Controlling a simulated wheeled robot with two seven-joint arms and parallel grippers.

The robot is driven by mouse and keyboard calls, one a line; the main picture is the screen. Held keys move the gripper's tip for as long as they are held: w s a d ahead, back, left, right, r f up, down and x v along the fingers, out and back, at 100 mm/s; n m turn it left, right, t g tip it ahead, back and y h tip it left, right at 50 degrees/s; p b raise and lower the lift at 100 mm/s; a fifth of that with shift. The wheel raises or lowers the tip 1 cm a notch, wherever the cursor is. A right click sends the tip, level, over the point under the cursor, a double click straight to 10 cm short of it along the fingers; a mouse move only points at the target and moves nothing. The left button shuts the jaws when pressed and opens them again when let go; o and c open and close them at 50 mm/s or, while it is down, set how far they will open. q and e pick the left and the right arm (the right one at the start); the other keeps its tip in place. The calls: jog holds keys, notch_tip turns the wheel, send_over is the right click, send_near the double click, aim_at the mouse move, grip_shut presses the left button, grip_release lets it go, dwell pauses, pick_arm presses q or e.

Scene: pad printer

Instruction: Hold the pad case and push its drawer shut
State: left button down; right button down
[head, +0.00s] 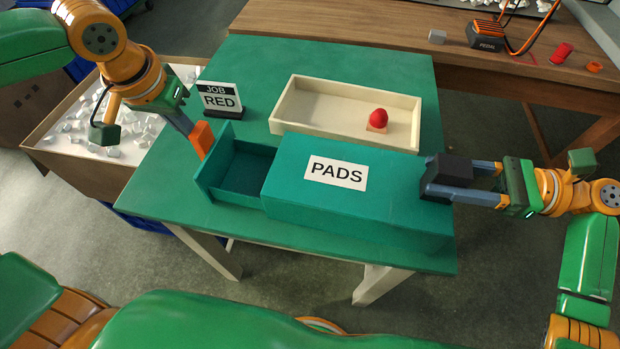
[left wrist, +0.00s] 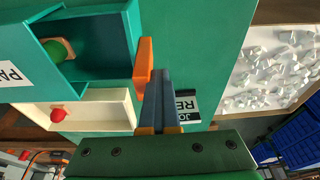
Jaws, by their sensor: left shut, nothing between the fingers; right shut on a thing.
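The teal pad case (head: 300,200), labelled PADS, lies on the green table with its drawer (head: 235,170) pulled out to the left. The drawer's visible tray is empty in the head view. The left wrist view shows a green pad (left wrist: 54,48) further in, partly under the case. My left gripper (head: 202,140) is shut and empty, its orange tips beside the outer face of the drawer front; they look touching or nearly so. My right gripper (head: 436,176) is shut on the right end of the case.
A pale wooden tray (head: 290,122) with a red pad (head: 378,118) stands behind the case. A JOB RED sign (head: 219,99) stands behind the drawer. A bin of pale scraps (head: 60,165) is at the left. A brown bench with a pedal (head: 487,34) is at the back right.

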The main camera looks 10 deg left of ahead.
pick_arm(q)
jog(key=shift+d, duration=5.4)
pick_arm(e)
jog(key=shift+s+f, duration=0.1)
jog(key=shift+f, duration=0.15)
pick_arm(q)
notch_tip(320, 180, up, 7)
jog(key=a, duration=0.1)
jog(key=shift+s+a, duration=0.15)
jog(key=shift+s, duration=0.15)
pick_arm(e)
jog(key=c, duration=0.8)
grip_release()
jog(key=o, duration=0.5)
jog(key=shift+w, duration=0.2)
pick_arm(q)
jog(key=shift+w, duration=0.15)
pick_arm(e)
jog(key=shift+r, duration=0.1)
jog(key=shift+d, duration=0.15)
